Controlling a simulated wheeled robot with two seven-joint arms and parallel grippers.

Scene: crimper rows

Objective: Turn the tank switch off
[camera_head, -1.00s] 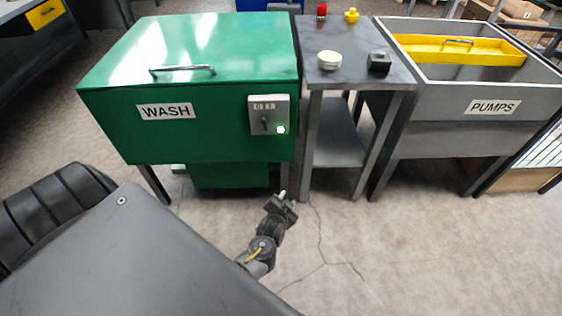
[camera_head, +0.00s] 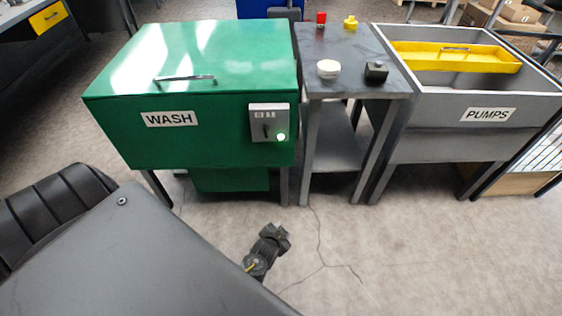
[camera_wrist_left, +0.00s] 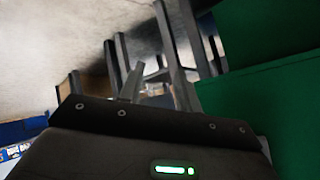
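The green WASH tank (camera_head: 215,135) stands at left of centre in the head view. Its grey switch box (camera_head: 269,122) is on the front right, with a small dark switch handle (camera_head: 266,131) and a lit green lamp (camera_head: 281,137). The handle's exact setting is too small to tell. My left gripper (camera_head: 284,236) is low in front of the tank, below and apart from the switch box. In the left wrist view its fingers (camera_wrist_left: 155,88) look apart with nothing between them, and green tank panels (camera_wrist_left: 265,85) fill the right. My right gripper is not in view.
A grey side table (camera_head: 345,85) stands right of the tank, holding a red item (camera_head: 321,18), a yellow one (camera_head: 350,22), a white round one (camera_head: 328,69) and a black one (camera_head: 376,71). The PUMPS tank (camera_head: 440,147) is farther right. Floor in front is clear.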

